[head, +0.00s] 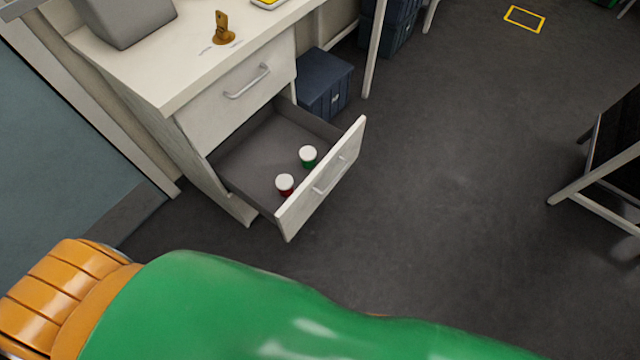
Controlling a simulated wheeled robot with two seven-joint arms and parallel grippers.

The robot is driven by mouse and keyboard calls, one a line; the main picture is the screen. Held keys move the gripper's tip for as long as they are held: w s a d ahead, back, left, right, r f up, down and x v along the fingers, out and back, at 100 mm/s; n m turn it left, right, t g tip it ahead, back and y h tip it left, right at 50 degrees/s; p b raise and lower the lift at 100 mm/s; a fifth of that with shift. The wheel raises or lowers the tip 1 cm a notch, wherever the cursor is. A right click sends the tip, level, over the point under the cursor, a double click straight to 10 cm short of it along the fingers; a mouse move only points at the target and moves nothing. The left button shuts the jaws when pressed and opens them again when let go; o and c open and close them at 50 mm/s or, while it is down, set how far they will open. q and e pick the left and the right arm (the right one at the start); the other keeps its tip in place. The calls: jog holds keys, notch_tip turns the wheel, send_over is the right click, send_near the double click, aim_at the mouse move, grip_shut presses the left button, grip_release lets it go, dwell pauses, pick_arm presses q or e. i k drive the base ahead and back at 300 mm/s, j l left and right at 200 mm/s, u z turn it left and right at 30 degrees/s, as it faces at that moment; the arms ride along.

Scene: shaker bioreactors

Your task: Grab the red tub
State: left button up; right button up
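The red tub (286,190) is small, with a white lid on top, and stands upright in the open lower drawer (243,167), close to the drawer front. A green tub (309,162) with a white lid stands beside it, to the upper right and apart from it. Part of my own green and orange arm crosses the bottom of the view, below the drawer and clear of it. Neither of my grippers shows, so I cannot see whether they are open or shut.
The drawer front (322,182) juts out from the white cabinet (205,120). The upper drawer (240,92) is shut. A dark blue box (324,80) stands on the floor behind the open drawer. A table-like frame (600,190) stands at right. The floor (450,170) between is clear.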

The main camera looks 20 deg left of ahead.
aim_at(285, 183)
jog(key=u, duration=0.75)
